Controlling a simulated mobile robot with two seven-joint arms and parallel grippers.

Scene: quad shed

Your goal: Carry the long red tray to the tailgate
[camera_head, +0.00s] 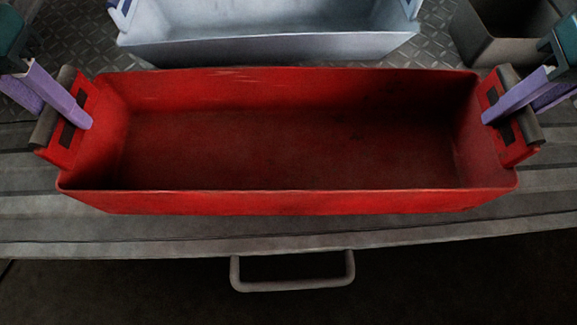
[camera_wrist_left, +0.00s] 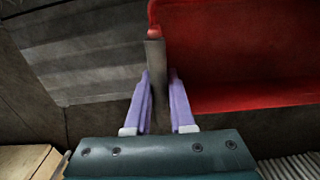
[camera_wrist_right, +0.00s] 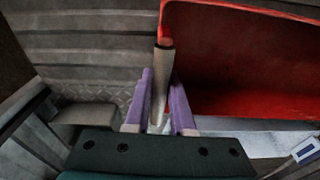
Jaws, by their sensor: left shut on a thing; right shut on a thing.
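The long red tray (camera_head: 290,203) spans the middle of the head view, and its inside looks empty. It sits on or just above a grey ribbed surface; I cannot tell whether they touch. My left gripper (camera_head: 82,118) is shut on the grey bar handle at the tray's left end; this handle shows between the purple fingers in the left wrist view (camera_wrist_left: 157,95). My right gripper (camera_head: 492,116) is shut on the handle at the right end, which also shows in the right wrist view (camera_wrist_right: 161,90). The tailgate (camera_head: 180,238) appears to be the grey ribbed panel under the tray.
A pale blue-grey tray (camera_head: 270,50) lies just behind the red tray on a checker-plate floor (camera_head: 435,45). A dark grey bin (camera_head: 505,48) stands at the back right. A bar handle (camera_head: 292,287) juts from the panel's near edge, with dark floor beyond.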

